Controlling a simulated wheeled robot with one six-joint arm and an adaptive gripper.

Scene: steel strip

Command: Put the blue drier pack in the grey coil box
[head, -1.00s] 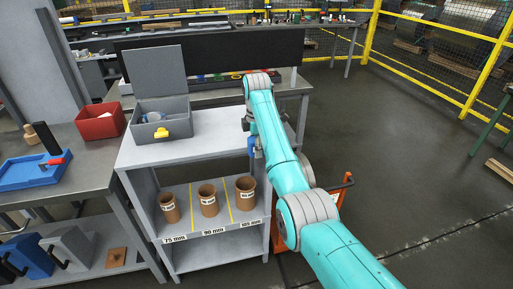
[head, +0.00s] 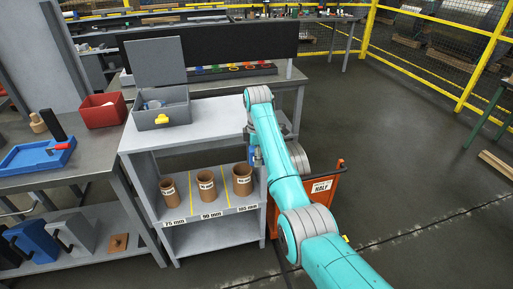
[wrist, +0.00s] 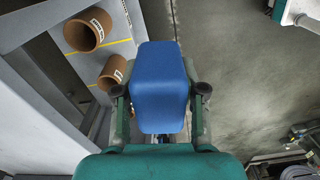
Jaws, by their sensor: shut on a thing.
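My gripper (wrist: 160,98) is shut on the blue drier pack (wrist: 160,75) in the wrist view, with a finger on each side of it. In the head view my arm hides most of the gripper and pack, at the right side of the grey shelf unit. The grey coil box (head: 161,118) stands on top of that unit, left of my arm. Its lid (head: 157,62) is raised at the back, a yellow latch is on its front, and something pale and blue lies inside. My gripper is apart from the box.
Brown cardboard tubes (head: 206,186) stand on the shelf below the top. A red bin (head: 102,111) and blue tray (head: 38,156) sit on the left bench. An orange cart (head: 318,190) is right of the unit. The unit's top (head: 216,119) is clear right of the box.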

